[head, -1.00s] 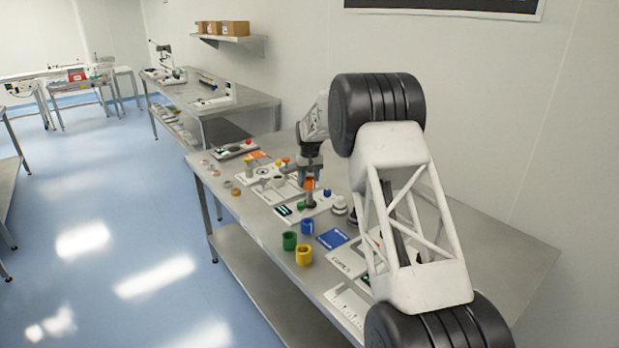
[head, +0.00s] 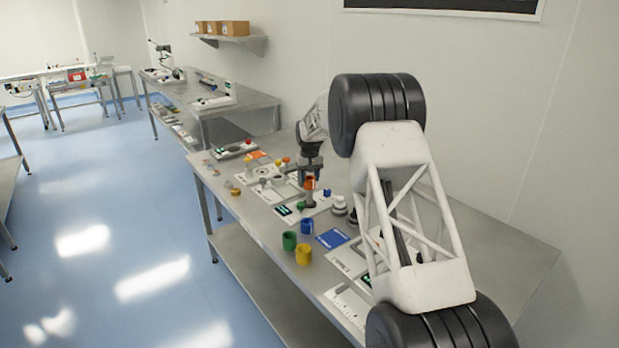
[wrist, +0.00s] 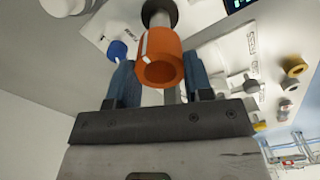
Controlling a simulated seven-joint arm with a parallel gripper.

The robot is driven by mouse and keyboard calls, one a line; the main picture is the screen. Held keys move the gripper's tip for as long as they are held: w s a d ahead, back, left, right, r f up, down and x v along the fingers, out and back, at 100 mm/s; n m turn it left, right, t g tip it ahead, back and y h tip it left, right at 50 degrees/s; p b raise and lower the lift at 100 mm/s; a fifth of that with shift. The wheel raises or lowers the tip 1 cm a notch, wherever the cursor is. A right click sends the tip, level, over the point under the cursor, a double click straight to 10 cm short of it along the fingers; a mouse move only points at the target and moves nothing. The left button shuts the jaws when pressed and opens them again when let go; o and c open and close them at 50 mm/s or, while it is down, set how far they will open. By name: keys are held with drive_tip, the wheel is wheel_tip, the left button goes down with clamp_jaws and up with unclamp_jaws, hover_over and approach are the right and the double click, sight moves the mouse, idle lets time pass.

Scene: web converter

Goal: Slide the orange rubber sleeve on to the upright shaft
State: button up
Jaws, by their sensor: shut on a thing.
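The orange rubber sleeve (head: 311,183) is in my gripper (head: 308,172) in the head view, at the upper part of the upright shaft (head: 311,198). In the wrist view the orange sleeve (wrist: 160,55) sits between the blue fingers of my gripper (wrist: 160,82), which is shut on it. Its open end faces the camera. The grey shaft (wrist: 158,19) shows beyond the sleeve's far end, roughly in line with it, rising from a dark base. I cannot tell whether the shaft tip is inside the sleeve or only behind it.
A blue-topped peg (head: 327,192) stands close to the right of the shaft. Green (head: 289,240), yellow (head: 303,255) and blue (head: 307,227) cups stand in front. White panels with knobs lie behind. The steel table (head: 450,240) is bare toward the right.

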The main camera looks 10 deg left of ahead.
sight(310, 191)
drive_tip(key=shift+f, duration=1.5)
idle(1.3)
drive_tip(key=shift+f, duration=2.05)
drive_tip(key=o, duration=0.9)
drive_tip(key=shift+o, duration=0.2)
drive_tip(key=shift+r, duration=0.2)
drive_tip(key=shift+r, duration=3.7)
